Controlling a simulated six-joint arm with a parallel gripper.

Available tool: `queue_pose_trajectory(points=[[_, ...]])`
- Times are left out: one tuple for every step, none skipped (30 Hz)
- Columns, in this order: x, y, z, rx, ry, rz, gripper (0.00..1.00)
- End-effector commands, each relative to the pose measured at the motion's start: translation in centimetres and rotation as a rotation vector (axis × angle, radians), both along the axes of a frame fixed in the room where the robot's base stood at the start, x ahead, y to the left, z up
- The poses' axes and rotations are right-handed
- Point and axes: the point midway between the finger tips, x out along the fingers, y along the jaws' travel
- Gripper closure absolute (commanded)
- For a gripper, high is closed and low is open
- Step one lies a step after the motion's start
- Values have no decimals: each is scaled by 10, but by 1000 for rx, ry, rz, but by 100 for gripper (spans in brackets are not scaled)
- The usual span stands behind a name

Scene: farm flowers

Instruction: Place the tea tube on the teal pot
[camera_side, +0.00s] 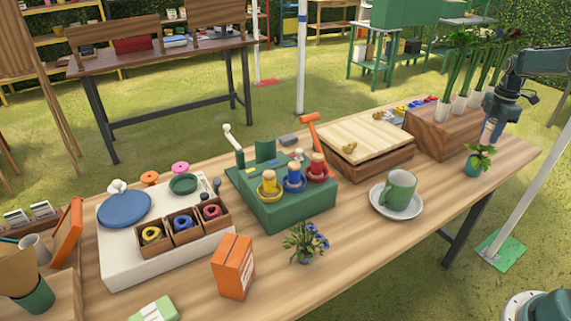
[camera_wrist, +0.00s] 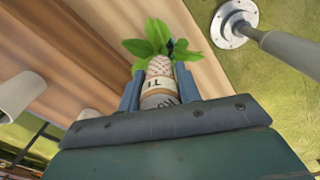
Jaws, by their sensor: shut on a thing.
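The tea tube (camera_wrist: 158,88) is a pale cylinder with dark lettering and a patterned end. My gripper (camera_wrist: 159,92) is shut on it, with a blue finger on each side. In the side view, my gripper (camera_side: 494,122) is at the right end of the table and holds the tube (camera_side: 488,135) tilted, low over the plant. The teal pot (camera_side: 474,169) stands on the table with a green leafy plant (camera_side: 481,153). The tube's lower end is at the leaves; I cannot tell whether it touches. The pot is mostly hidden in the wrist view behind the tube and leaves.
A wooden block (camera_side: 450,135) with tall flower tubes stands just behind the pot. A green mug (camera_side: 399,188) on a saucer (camera_side: 377,203) is to the left. A wooden box (camera_side: 362,150) and a green stand (camera_side: 290,212) are further left. Table right of the pot is clear.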

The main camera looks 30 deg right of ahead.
Motion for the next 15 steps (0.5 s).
queue_pose_trajectory(points=[[0, 0, -5, 0, 1, 0, 89], [0, 0, -7, 0, 1, 0, 89], [0, 0, -9, 0, 0, 0, 89], [0, 0, -10, 0, 0, 0, 89], [0, 0, -11, 0, -1, 0, 89], [0, 0, -11, 0, -1, 0, 89], [0, 0, -11, 0, -1, 0, 89], [0, 0, -11, 0, -1, 0, 89], [0, 0, -11, 0, -1, 0, 89], [0, 0, -12, 0, 0, 0, 89], [0, 0, -13, 0, 0, 0, 89], [0, 0, -15, 0, 1, 0, 89], [0, 0, -17, 1, 0, 0, 89], [0, 0, -20, 2, 1, 0, 89], [0, 0, -24, 2, 1, 0, 89]])
